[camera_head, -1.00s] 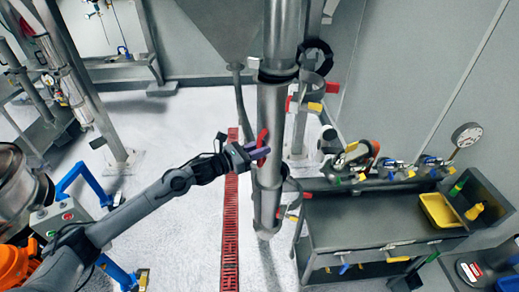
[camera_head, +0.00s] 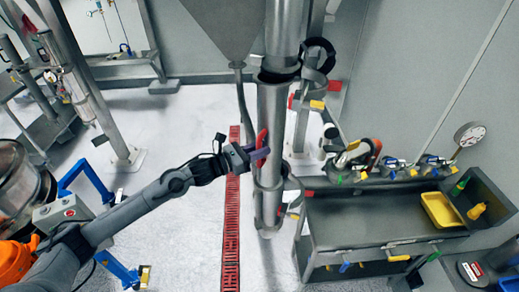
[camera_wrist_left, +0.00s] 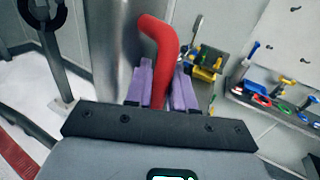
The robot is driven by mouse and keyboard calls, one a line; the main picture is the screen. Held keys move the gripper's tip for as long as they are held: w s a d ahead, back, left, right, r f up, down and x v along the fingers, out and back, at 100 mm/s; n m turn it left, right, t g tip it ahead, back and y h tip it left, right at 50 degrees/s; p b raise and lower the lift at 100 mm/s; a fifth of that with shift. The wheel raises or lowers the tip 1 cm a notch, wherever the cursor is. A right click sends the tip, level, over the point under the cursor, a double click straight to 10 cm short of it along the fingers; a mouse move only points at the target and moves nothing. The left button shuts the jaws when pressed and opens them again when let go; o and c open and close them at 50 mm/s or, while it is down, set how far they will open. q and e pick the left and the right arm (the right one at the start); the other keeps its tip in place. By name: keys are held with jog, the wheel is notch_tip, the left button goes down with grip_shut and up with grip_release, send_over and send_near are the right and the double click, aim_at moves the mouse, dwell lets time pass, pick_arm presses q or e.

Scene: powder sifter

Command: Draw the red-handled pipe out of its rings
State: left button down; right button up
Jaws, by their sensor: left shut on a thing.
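The grey pipe (camera_head: 271,110) stands nearly upright in mid-picture, with its open top rim just below the fixed upper pipe (camera_head: 284,30). Its red handle (camera_head: 262,138) faces left. My left gripper (camera_head: 258,154), with purple fingers, is shut on the handle. In the left wrist view, the bent red handle (camera_wrist_left: 160,40) runs between the purple fingers of the left gripper (camera_wrist_left: 163,88). An upper ring (camera_head: 319,55) hangs open right of the pipe top. My right gripper is out of view.
A dark workbench (camera_head: 370,220) with a yellow tray (camera_head: 440,209) and tools stands close on the right. A grey cone hopper (camera_head: 228,25) hangs above left. A red floor grate (camera_head: 232,230) runs below my left arm. White floor left of the pipe is mostly clear.

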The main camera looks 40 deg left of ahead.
pick_arm(q)
jog(key=shift+s+d+r, duration=0.15)
jog(key=shift+s+r, duration=0.05)
jog(key=shift+s, duration=0.45)
dwell(0.4)
dwell(0.5)
jog(key=shift+s, duration=0.2)
jog(key=s+d+p, duration=0.2)
jog(key=s+p, duration=0.1)
jog(key=s, duration=0.5)
jog(key=shift+s+r+p, duration=0.15)
jog(key=shift+r+p, duration=0.15)
jog(key=shift+p, duration=0.1)
dwell(0.6)
dwell(0.4)
